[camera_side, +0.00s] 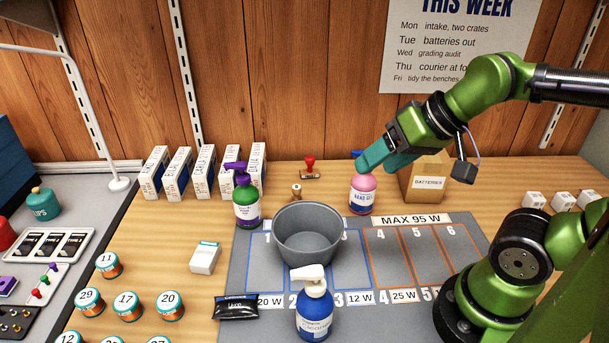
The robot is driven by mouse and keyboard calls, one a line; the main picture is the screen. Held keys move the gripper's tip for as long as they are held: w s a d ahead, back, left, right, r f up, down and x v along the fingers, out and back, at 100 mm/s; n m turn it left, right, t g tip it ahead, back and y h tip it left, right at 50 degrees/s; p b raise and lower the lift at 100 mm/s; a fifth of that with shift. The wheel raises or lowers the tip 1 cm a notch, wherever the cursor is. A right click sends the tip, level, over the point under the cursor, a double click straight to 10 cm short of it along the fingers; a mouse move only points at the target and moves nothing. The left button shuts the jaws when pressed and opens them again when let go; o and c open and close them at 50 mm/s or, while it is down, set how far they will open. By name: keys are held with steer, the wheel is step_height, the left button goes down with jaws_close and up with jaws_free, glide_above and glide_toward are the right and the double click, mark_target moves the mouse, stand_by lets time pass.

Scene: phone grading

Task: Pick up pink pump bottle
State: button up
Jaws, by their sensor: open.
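The pink pump bottle (363,195) stands upright at the back of the table, at the mat's rear edge, with a white-and-blue label. A bit of its blue pump shows at the top left; the rest of the top is hidden behind my gripper. My gripper (366,165), with teal fingers, reaches down from the upper right to the bottle's top. It is open. I cannot tell whether a finger touches the bottle or is only in front of it.
A cardboard batteries box (427,182) stands close right of the bottle. A grey bowl (308,250) is in front left on the grey mat (462,238). A purple-topped green bottle (246,207) and a blue bottle (314,315) stand nearby.

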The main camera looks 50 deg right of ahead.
steer(key=r+n+g+h, duration=0.2)
steer(key=n+g, duration=0.4)
glide_above(363, 181)
steer(key=d, duration=0.2)
steer(key=d+r+n+g, duration=0.1)
steer(key=r+n, duration=0.1)
steer(key=n, duration=0.4)
step_height(363, 181, down, 11)
steer(key=shift+w+f, duration=0.15)
steer(key=shift+f, duration=0.05)
steer(key=shift+w+a+f, duration=0.1)
steer(key=shift+a+f, duration=0.05)
steer(key=shift+f, duration=0.75)
steer(key=shift+w+a+f, duration=0.1)
steer(key=shift+a+f, duration=0.1)
steer(key=shift+f, duration=0.7)
steer(key=shift+w+a+f, duration=0.1)
steer(key=shift+a+f, duration=0.05)
steer(key=shift+f, duration=0.75)
steer(key=shift+c, duration=0.3)
jaws_close()
